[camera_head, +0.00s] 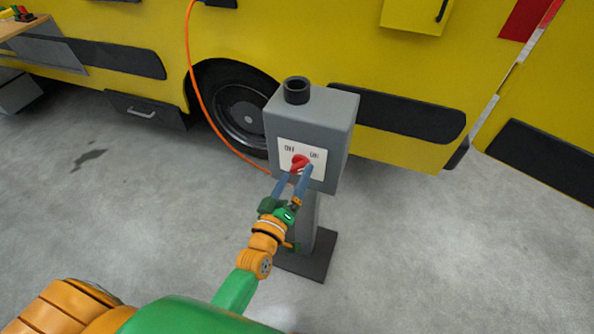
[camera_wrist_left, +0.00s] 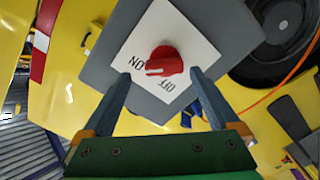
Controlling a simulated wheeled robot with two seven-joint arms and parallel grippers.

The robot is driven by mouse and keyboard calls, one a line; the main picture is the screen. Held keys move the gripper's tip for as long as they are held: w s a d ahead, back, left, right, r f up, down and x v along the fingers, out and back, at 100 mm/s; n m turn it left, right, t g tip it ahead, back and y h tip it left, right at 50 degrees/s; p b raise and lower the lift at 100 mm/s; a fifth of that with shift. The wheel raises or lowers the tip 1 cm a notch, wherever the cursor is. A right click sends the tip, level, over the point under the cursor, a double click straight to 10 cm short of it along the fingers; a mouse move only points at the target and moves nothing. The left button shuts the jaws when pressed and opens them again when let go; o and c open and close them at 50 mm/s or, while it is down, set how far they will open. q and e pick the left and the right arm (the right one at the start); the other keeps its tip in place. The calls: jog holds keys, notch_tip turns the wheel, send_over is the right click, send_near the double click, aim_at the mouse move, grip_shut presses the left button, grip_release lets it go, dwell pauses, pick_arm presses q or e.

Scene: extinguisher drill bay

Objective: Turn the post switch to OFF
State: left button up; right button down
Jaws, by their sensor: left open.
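My left gripper (camera_head: 296,173) is open at the front of the box. In the left wrist view its two blue fingers stand apart, one on each side of the knob's lower part. Contact cannot be told. My right gripper is not in view.
The post stands on a dark base plate (camera_head: 322,262) on the grey floor. A yellow vehicle (camera_head: 335,50) with a black wheel (camera_head: 240,115) is behind it. An orange hose (camera_head: 195,82) hangs down to the box's left. The floor on both sides is mostly clear.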

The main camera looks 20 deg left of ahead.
pick_arm(q)
jog(key=shift+w+a+f, duration=0.1)
jog(key=shift+w+a, duration=0.05)
jog(key=shift+w, duration=0.45)
jog(key=shift+w+a+f, duration=0.1)
jog(key=shift+w+a, duration=0.05)
jog(key=shift+w, duration=0.45)
jog(key=shift+w+a, duration=0.1)
jog(key=shift+w, duration=0.05)
jog(key=shift+c, duration=0.2)
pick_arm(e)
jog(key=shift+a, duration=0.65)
pick_arm(q)
jog(key=shift+r, duration=0.1)
jog(key=c, duration=1.3)
jog(key=shift+c, duration=0.2)
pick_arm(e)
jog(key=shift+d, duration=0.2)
